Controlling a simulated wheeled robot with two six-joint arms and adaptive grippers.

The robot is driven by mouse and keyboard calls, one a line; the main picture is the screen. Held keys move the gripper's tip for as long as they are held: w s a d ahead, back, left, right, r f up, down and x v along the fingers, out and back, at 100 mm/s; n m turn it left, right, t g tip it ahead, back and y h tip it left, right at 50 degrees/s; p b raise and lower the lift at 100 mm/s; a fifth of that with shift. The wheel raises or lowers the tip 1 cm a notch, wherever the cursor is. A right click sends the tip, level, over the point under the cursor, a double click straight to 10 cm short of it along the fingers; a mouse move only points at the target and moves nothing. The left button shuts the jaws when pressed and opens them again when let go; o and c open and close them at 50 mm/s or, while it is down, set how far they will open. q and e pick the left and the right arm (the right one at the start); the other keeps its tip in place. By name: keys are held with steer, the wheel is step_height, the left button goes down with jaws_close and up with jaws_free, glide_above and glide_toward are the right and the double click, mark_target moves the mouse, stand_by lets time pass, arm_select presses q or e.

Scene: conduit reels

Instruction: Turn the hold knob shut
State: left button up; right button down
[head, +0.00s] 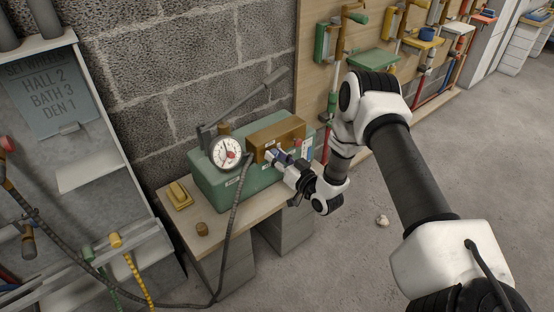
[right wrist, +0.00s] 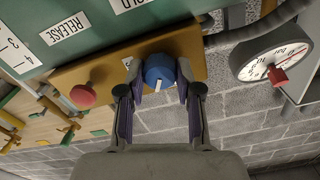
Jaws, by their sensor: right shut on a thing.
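The hold knob is blue with a white mark (right wrist: 160,68) and sits on the brass-coloured block (right wrist: 110,72) of the green pump unit. In the right wrist view the two fingers of my right gripper (right wrist: 160,86) are closed on its sides. The hold label above the knob is partly cut off by the frame's top edge. In the head view my right gripper (head: 277,158) reaches the front of the brass-coloured block (head: 277,133) from the right and mostly covers the knob. My left gripper is not in view.
A red release knob (right wrist: 82,96) sits beside the blue one. A round pressure gauge (head: 225,152) with a hose stands left of the block, with a pump lever (head: 240,103) behind. A yellow object (head: 180,195) lies on the bench. The floor at right is mostly clear.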

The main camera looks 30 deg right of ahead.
steer(key=m+b, duration=0.2)
steer(key=m, duration=0.3)
steer(key=shift+f+m, duration=0.1)
steer(key=shift+m, duration=0.2)
steer(key=m+b, duration=0.2)
steer(key=m, duration=0.2)
steer(key=shift+d, duration=0.1)
steer(key=shift+m+b, duration=0.75)
steer(key=shift+m, duration=0.55)
steer(key=c, duration=0.8)
jaws_free()
steer(key=shift+o, duration=0.2)
steer(key=shift+s, duration=0.1)
